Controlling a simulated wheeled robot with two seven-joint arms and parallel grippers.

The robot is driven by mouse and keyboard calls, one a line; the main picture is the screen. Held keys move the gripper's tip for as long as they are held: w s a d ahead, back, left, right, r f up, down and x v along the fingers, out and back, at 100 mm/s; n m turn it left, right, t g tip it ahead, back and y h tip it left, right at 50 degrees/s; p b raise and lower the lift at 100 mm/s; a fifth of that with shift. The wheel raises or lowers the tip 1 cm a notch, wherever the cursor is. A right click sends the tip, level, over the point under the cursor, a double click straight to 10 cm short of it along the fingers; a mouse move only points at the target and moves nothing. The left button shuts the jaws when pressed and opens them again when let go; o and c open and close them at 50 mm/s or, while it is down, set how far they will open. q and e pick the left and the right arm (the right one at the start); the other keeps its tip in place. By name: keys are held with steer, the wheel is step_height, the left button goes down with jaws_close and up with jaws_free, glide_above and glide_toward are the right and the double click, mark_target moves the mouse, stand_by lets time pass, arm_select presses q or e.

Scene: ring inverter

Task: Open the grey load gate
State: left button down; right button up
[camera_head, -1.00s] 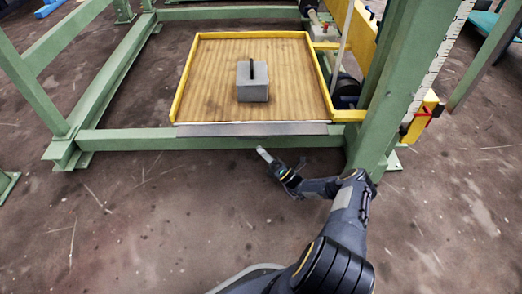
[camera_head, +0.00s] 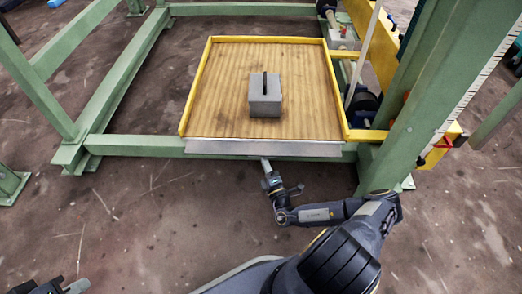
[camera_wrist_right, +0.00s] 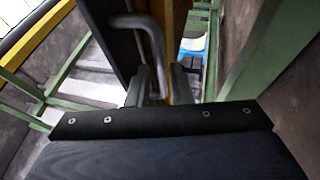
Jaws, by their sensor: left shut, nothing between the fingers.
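The grey load gate (camera_head: 262,149) is a flat metal strip along the front edge of the wooden platform (camera_head: 225,100). It is lowered across that edge. My right gripper (camera_head: 265,163) is just below and in front of the gate's middle, pointing up at it. In the right wrist view, a bent grey metal handle (camera_wrist_right: 137,21) comes down towards my right fingers (camera_wrist_right: 162,88). The fingers are apart, with the handle's lower end at or between them; contact cannot be told. My left gripper (camera_head: 78,287) is at the lower left corner, shut, empty and partly cut off.
A grey block (camera_head: 265,97) with a dark slot or handle stands on the platform. Yellow rims (camera_head: 197,85) bound its sides and back. A green post (camera_head: 425,110) rises right of my right arm. The floor at left front is clear.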

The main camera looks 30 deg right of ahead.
steer(key=shift+b+x, duration=0.5)
steer(key=shift+x, duration=1.8)
steer(key=shift+c, duration=0.4)
jaws_close()
steer(key=p, duration=0.2)
steer(key=g+p, duration=0.1)
steer(key=p, duration=0.1)
steer(key=m+g+p, duration=0.1)
steer(key=p, duration=0.1)
steer(key=shift+s+a+r, duration=0.15)
steer(key=shift+s+r, duration=0.1)
steer(key=shift+s, duration=0.05)
